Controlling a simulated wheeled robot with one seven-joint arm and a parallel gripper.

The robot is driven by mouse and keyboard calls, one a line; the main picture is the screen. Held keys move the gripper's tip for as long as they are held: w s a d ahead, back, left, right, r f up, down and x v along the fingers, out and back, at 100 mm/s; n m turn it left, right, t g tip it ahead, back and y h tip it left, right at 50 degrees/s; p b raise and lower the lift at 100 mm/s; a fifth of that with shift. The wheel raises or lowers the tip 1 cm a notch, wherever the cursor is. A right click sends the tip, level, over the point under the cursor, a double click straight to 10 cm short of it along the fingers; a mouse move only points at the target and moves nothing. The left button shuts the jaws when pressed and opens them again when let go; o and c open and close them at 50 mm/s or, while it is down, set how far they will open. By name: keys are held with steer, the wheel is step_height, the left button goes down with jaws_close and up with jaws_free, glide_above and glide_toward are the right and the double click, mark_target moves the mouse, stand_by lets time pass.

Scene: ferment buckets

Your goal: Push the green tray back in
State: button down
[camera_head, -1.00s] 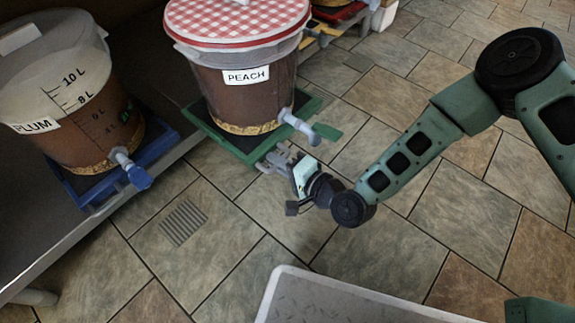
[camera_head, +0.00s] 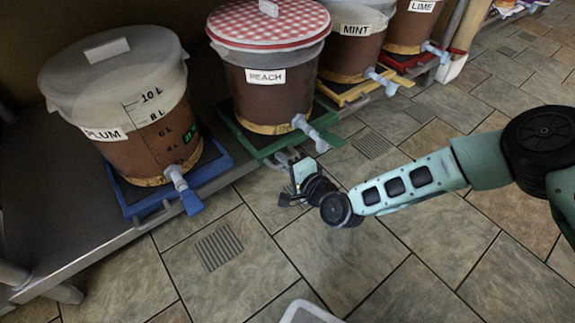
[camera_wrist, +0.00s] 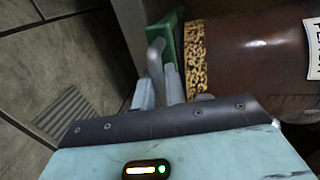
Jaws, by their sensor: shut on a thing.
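The green tray (camera_head: 254,146) lies under the bucket labelled PEACH (camera_head: 266,90), which has a red-and-white checked cover. In the head view its front edge is about level with the shelf edge. My gripper (camera_head: 289,160) is at the front of this tray, shut on its grey handle. In the wrist view the fingers (camera_wrist: 160,92) close around the handle (camera_wrist: 155,55), beside the green tray edge (camera_wrist: 171,38). The bucket stands upright on the tray, with its tap (camera_head: 310,132) pointing out over the front. The tray's back is hidden by the bucket.
The PLUM bucket (camera_head: 120,100) stands on a blue tray (camera_head: 215,163) to the left. MINT (camera_head: 352,45) on a yellow tray (camera_head: 352,96) and LIME (camera_head: 410,25) stand to the right. Tiled floor (camera_head: 400,260) in front is mostly clear; a pale-rimmed object (camera_head: 305,312) shows at the bottom.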

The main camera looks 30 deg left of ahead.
steer(key=c, duration=1.5)
jaws_free()
steer(key=shift+c, duration=0.2)
steer(key=p+v, duration=0.8)
steer(key=v, duration=0.9)
steer(key=shift+d, duration=0.25)
steer(key=shift+o, duration=0.4)
steer(key=shift+r, duration=0.1)
